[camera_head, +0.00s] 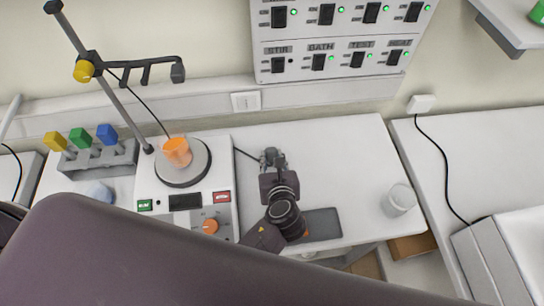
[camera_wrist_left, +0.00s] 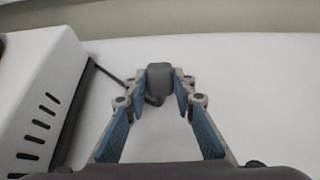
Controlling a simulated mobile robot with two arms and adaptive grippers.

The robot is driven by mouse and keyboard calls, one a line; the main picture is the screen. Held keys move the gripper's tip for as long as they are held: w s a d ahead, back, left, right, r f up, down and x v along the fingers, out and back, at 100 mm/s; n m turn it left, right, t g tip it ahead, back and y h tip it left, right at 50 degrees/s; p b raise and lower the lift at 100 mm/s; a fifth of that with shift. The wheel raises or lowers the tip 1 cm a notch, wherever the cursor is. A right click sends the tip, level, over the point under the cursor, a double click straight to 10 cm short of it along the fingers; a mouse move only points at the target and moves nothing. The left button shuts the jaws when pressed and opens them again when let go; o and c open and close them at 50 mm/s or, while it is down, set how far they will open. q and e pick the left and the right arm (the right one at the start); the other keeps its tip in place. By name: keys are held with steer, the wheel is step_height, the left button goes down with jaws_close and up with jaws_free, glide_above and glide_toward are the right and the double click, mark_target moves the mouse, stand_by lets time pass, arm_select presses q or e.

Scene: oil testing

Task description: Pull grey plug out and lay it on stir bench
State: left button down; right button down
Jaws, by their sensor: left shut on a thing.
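My left gripper (camera_head: 272,158) reaches down over the white stir bench (camera_head: 335,150), right of the stirrer. In the left wrist view its fingers (camera_wrist_left: 160,92) are closed around a grey plug (camera_wrist_left: 160,77), which sits between the fingertips close to the bench top. I cannot tell whether the plug touches the bench. A dark cord (camera_wrist_left: 108,74) runs from the stirrer toward the plug. In the head view the fingers mostly hide the plug. The wall socket (camera_head: 245,102) behind the bench has no plug in it. My right gripper is not in view.
The stirrer (camera_head: 218,198) carries an orange beaker (camera_head: 177,152). A dark flat pad (camera_head: 322,224) and a clear glass (camera_head: 398,200) are on the bench to the right. A switch panel (camera_head: 340,40) hangs on the wall. Bare bench lies between the gripper and the glass.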

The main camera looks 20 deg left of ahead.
arm_select(q)
steer(key=c, duration=1.5)
jaws_free()
steer(key=shift+c, duration=0.2)
steer(key=v, duration=1.2)
steer(key=shift+s, duration=0.1)
